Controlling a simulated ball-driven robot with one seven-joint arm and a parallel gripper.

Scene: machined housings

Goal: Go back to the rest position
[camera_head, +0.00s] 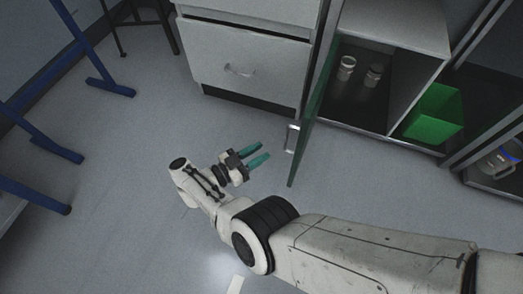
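My gripper (256,156) has two teal fingers. They are apart with a gap between them, and nothing shows in the gap. It is above the grey floor, in front of the drawer unit and left of the open green-edged door (308,125). The gripper is clear of the door and its handle (292,138). My white arm reaches in from the lower right, bends at a dark joint and folds back up to the gripper.
An open cabinet (393,27) holds two machined housings (346,68) (373,75). A green bin (433,113) stands in the compartment to their right. A white drawer unit (250,65) is behind my gripper. Blue metal legs (107,88) stand at left. The floor (110,200) at left is clear.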

